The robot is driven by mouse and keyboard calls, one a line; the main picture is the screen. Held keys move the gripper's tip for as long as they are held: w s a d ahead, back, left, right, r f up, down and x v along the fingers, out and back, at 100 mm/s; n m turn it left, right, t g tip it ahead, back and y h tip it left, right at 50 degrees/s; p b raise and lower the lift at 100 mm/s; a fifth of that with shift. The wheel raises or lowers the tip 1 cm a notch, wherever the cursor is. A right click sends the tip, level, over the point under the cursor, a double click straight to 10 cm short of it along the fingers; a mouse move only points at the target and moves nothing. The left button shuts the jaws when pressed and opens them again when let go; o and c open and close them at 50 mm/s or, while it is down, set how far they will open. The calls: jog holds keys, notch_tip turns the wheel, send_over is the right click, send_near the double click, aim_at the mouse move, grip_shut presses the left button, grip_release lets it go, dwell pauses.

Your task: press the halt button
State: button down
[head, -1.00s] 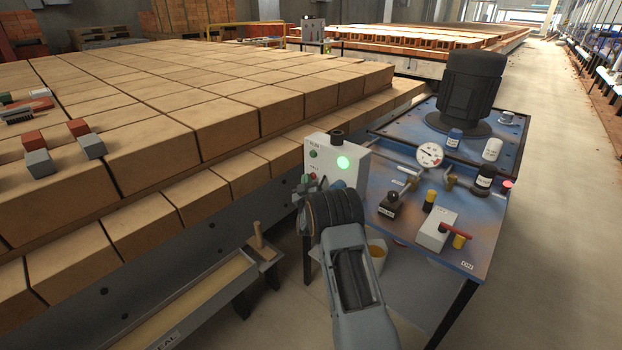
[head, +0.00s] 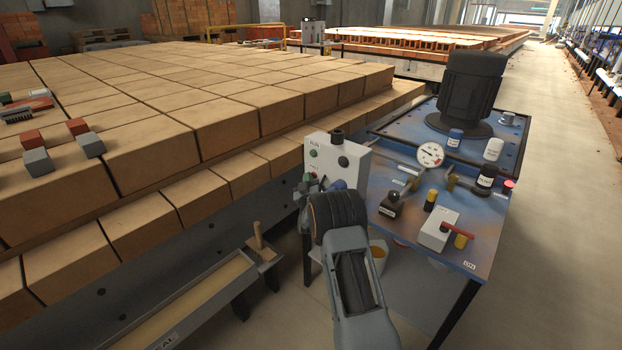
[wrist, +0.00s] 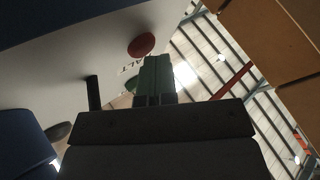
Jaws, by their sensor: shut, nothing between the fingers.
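The white control box (head: 350,158) stands at the left edge of the blue machine table, with RUN and HALT lettering on its front. Its round lamp (head: 343,161) is dark. The halt button is a red round knob (wrist: 141,45) beside the HALT lettering in the wrist view; in the head view it is largely hidden by my gripper. My gripper (head: 309,184) is at the box's lower left front. In the wrist view its green fingers (wrist: 155,75) are together and empty, with tips close to the red knob. I cannot tell whether they touch it.
Stacked bricks (head: 230,118) fill the left side. The floor at right (head: 560,150) is clear.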

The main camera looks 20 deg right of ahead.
jog(key=shift+s+a, duration=0.2)
jog(key=shift+a, duration=0.2)
jog(key=shift+s+a+b, duration=0.35)
jog(key=shift+s+a, duration=0.05)
jog(key=shift+a, duration=0.5)
jog(key=shift+s+a+b, duration=0.35)
jog(key=shift+s+a, duration=0.1)
jog(key=shift+a, duration=0.45)
jog(key=shift+s+a+b, duration=0.35)
jog(key=shift+s+a, duration=0.05)
jog(key=shift+a, duration=0.5)
jog(key=s+a+r+g+y+p, duration=0.35)
jog(key=r+p, duration=0.35)
jog(key=r, duration=0.3)
jog(key=s+a+r+g+y+p, duration=0.25)
jog(key=s+a+r+p, duration=0.2)
jog(key=r+p, duration=0.4)
jog(key=s+a+r+g+p, duration=0.1)
jog(key=s+r+g+p, duration=0.2)
jog(key=s, duration=0.7)
jog(key=s+a+r+g+y+p, duration=0.1)
jog(key=s+r+g+p, duration=0.2)
jog(key=s, duration=0.7)
jog(key=s+a+r+m+g+y+p, duration=0.1)
jog(key=s+r+g+p, duration=0.3)
jog(key=s, duration=0.6)
jog(key=shift+s+a+r+p, duration=0.2)
jog(key=shift+a+r+p, duration=0.3)
jog(key=shift+r, duration=0.15)
